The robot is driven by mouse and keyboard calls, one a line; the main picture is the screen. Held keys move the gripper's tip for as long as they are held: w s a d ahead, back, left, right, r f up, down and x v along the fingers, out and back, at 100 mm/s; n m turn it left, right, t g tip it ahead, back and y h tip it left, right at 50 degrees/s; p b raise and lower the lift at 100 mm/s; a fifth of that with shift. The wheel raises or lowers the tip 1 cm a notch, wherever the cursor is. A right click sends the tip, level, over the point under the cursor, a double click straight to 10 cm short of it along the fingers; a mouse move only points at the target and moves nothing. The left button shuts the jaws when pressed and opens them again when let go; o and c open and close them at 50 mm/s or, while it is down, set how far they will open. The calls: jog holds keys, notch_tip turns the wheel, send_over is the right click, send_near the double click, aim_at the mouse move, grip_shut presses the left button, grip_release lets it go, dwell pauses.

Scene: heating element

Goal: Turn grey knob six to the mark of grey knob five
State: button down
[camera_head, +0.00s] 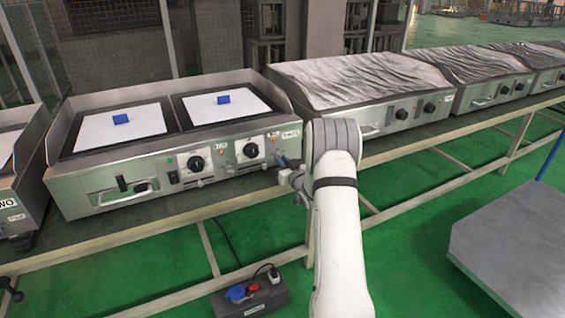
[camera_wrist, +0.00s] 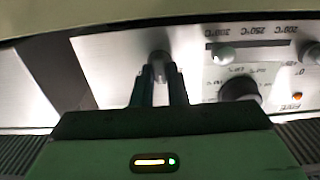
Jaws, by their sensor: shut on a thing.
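In the wrist view, my gripper (camera_wrist: 159,72) is shut on a small grey knob (camera_wrist: 158,56) on the metal front panel (camera_wrist: 105,60). The fingers are on either side of it. No number is readable on this knob, and its turn angle is hard to tell. Two more round grey knobs show to the right, one at the near end of a dark slot (camera_wrist: 223,54) and one at the picture's right edge (camera_wrist: 312,54). In the head view, my gripper (camera_head: 284,168) is at the right end of the griddle's front panel, and my arm is close by.
A black dial (camera_wrist: 240,88) and an orange light (camera_wrist: 297,96) sit on the panel near my gripper. The griddle (camera_head: 180,135) has two white plates with blue blocks. A wrapped unit (camera_head: 350,80) stands to the right. A socket box (camera_head: 252,297) lies below.

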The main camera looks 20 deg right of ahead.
jog(key=shift+f+n+b, duration=0.15)
jog(key=shift+n+b, duration=0.15)
jog(key=shift+b, duration=0.25)
jog(key=n+b, duration=0.1)
jog(key=b, duration=0.1)
jog(key=shift+f+n+b, duration=0.15)
jog(key=shift+n+b, duration=0.25)
jog(key=n+b, duration=0.3)
jog(key=b, duration=0.2)
jog(key=shift+a+n, duration=0.1)
jog(key=shift+n, duration=0.2)
jog(key=n+b, duration=0.4)
jog(key=b, duration=0.1)
jog(key=shift+n+b, duration=0.9)
jog(key=shift+b, duration=0.15)
jog(key=shift+r, duration=0.25)
jog(key=c, duration=1.4)
grip_release()
jog(key=shift+c, duration=0.2)
